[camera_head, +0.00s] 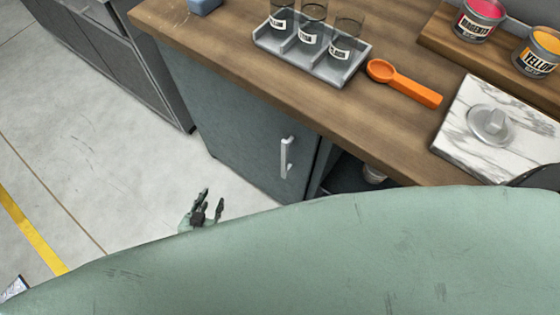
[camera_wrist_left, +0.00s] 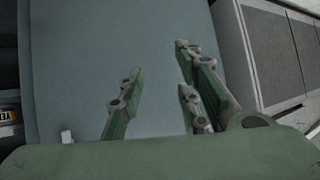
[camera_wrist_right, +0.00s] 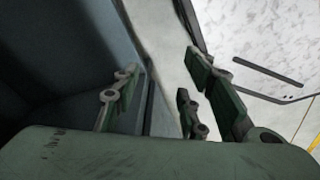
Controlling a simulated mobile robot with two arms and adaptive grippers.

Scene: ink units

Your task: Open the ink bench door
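The bench door (camera_head: 240,125) is a blue-grey panel under the wooden worktop, and it looks shut. Its upright silver handle (camera_head: 287,157) is near the door's right edge. My left gripper (camera_head: 205,200) is open and empty, left of the handle and apart from it. In the left wrist view the open fingers (camera_wrist_left: 155,85) point at the door panel (camera_wrist_left: 110,60), and a small pale part of the handle (camera_wrist_left: 67,136) shows at lower left. My right gripper (camera_wrist_right: 160,75) is open and empty in its wrist view, near a dark blue-grey surface. In the head view it is hidden.
The worktop (camera_head: 220,50) holds a grey rack (camera_head: 320,65) of labelled jars, an orange scoop (camera_head: 405,83), a marble slab (camera_head: 465,140) and ink cans (camera_head: 478,20). An open shelf (camera_head: 345,175) is right of the door. Floor (camera_head: 90,130) at left is clear.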

